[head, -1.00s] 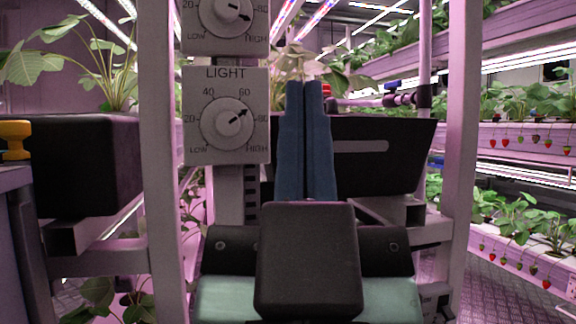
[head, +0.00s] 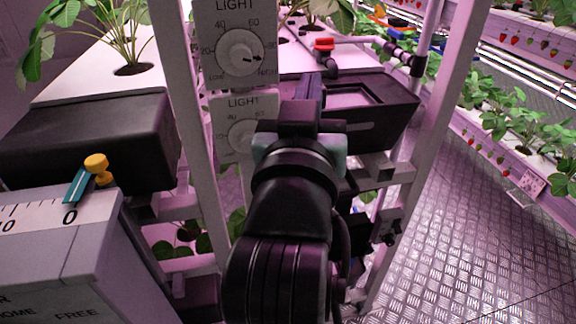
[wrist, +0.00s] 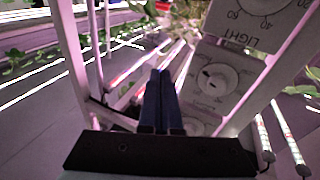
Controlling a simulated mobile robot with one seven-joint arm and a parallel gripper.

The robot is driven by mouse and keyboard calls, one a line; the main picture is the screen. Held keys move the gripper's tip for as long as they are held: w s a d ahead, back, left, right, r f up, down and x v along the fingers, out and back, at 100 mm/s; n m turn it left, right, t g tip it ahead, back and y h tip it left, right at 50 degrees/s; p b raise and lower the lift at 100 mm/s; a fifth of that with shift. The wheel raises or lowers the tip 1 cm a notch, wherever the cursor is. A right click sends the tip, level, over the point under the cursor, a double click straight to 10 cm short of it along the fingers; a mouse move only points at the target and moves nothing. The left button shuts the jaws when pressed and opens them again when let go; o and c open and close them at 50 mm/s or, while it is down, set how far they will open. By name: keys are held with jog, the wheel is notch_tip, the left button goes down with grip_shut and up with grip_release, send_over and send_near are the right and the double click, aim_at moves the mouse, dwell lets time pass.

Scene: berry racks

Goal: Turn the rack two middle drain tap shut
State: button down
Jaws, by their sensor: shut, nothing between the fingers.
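A red-handled tap (head: 323,44) sits on pipework at the top of the rack in the head view, just beyond my gripper. I cannot tell whether it is the middle drain tap or how far it is turned. My gripper (head: 310,88) is mostly hidden behind my own wrist in the head view. In the wrist view its two blue fingers (wrist: 160,95) lie together with nothing between them. They point into the rack frame, beside the light dials, and appear apart from the tap.
Two light dials, an upper (head: 240,52) and a lower (head: 243,135), hang beside my arm. Rack posts (head: 437,150) stand either side. A grey box (head: 75,250) with a yellow knob (head: 96,163) is at left. Patterned floor (head: 450,240) is clear at right.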

jog(key=a+f+n+g+h+p, duration=0.2)
jog(key=f+g+p, duration=0.1)
jog(key=f, duration=0.6)
jog(key=a+f+n+g+h+p, duration=0.2)
jog(key=a+f+g, duration=0.15)
jog(key=f, duration=0.45)
jog(key=s+a+f+n+t+h, duration=0.3)
jog(key=s+a+f+n, duration=0.45)
jog(key=s, duration=0.25)
jog(key=w+d, duration=0.9)
jog(key=shift+w+d+r+n+p, duration=0.15)
jog(key=shift+w+n+p, duration=0.15)
jog(key=shift+w+n, duration=0.05)
